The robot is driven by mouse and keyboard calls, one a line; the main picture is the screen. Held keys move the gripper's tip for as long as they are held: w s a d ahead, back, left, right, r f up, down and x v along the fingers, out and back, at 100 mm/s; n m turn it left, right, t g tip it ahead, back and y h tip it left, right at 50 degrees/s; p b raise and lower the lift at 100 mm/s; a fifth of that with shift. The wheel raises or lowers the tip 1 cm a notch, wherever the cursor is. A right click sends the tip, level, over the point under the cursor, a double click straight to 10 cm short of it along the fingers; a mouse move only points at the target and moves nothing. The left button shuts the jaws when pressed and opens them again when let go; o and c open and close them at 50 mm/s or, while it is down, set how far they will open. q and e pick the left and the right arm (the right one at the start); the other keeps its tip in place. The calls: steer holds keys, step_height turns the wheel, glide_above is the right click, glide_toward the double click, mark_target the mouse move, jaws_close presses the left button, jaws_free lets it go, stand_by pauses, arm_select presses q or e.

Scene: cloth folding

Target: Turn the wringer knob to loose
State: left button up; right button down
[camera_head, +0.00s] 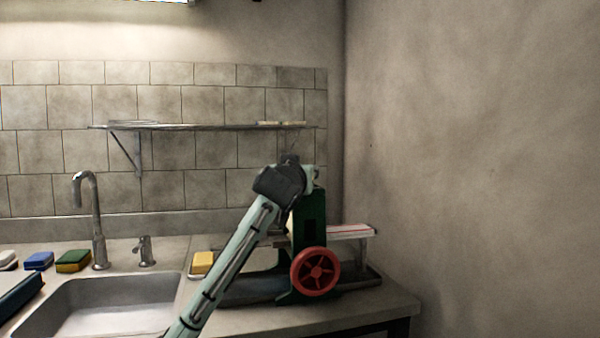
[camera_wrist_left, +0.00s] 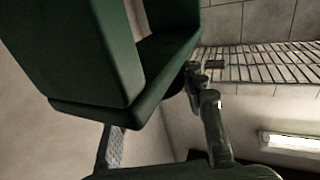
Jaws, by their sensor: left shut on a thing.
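The wringer (camera_head: 308,214) stands on the counter, with a dark green frame and a red handwheel (camera_head: 315,271) low on its front. My left arm reaches up to the frame's top, and its wrist covers that area in the head view. In the left wrist view the green frame (camera_wrist_left: 95,60) fills the upper left, between the camera and part of my left gripper (camera_wrist_left: 160,110). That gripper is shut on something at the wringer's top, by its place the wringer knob. The knob itself is hidden, so its setting does not show. My right gripper is not in view.
A sink (camera_head: 105,305) with a faucet (camera_head: 97,222) is at the left. A yellow block (camera_head: 202,262) lies left of the wringer. A wire shelf (camera_head: 200,126) hangs above. The side wall (camera_head: 450,170) closes off the right.

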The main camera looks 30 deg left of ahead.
arm_select(q)
steer(key=n+g+y, duration=0.1)
steer(key=n+y, duration=0.1)
steer(key=n+g+y, duration=0.1)
steer(key=g+y, duration=0.1)
steer(key=y, duration=0.1)
steer(key=shift+w+d+f+n, duration=0.1)
steer(key=shift+d+f+n, duration=0.1)
steer(key=shift+n, duration=0.2)
steer(key=n+g+y, duration=0.3)
steer(key=g, duration=0.1)
steer(key=shift+a, duration=0.1)
steer(key=shift+r+n+g+y, duration=0.1)
steer(key=shift+n+g+y, duration=0.8)
steer(key=shift+g, duration=0.9)
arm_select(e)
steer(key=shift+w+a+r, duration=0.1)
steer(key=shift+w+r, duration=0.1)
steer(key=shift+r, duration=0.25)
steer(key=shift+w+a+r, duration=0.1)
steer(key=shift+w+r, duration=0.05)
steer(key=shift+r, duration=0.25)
arm_select(q)
steer(key=shift+a+n, duration=0.1)
steer(key=shift+n, duration=0.3)
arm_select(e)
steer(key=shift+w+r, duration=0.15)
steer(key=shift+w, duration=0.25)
